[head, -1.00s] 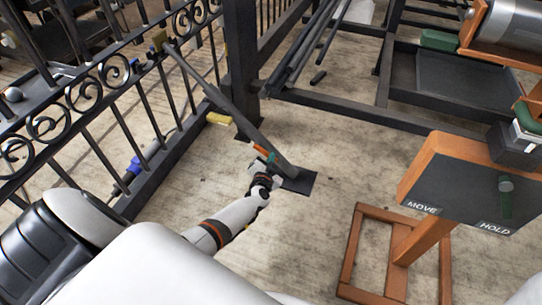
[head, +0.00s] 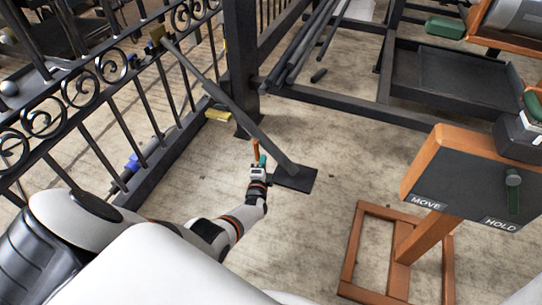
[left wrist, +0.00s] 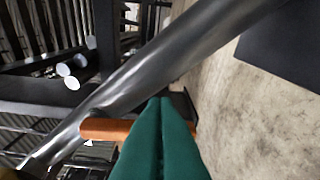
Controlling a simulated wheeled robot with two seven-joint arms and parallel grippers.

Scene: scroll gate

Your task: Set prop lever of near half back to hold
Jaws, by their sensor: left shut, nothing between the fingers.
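A grey diagonal prop (head: 222,100) runs from the gate's top down to a dark floor plate (head: 295,179); it crosses the left wrist view (left wrist: 150,65). Its orange lever (head: 256,150) stands out from the prop's lower part and shows as an orange bar in the left wrist view (left wrist: 103,129). My left gripper (head: 262,161) is shut and empty beside the lever, near the prop's foot. Its teal fingers (left wrist: 160,102) overlap the bar in the left wrist view; I cannot tell whether they touch it. My right gripper is out of view.
The black scrolled gate (head: 75,105) and its post (head: 241,60) stand at left. An orange stand (head: 408,245) carries a dark MOVE/HOLD panel (head: 465,180) with a green handle (head: 513,190) over the HOLD side. Dark bars (head: 305,45) lie behind. Floor between prop and stand is clear.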

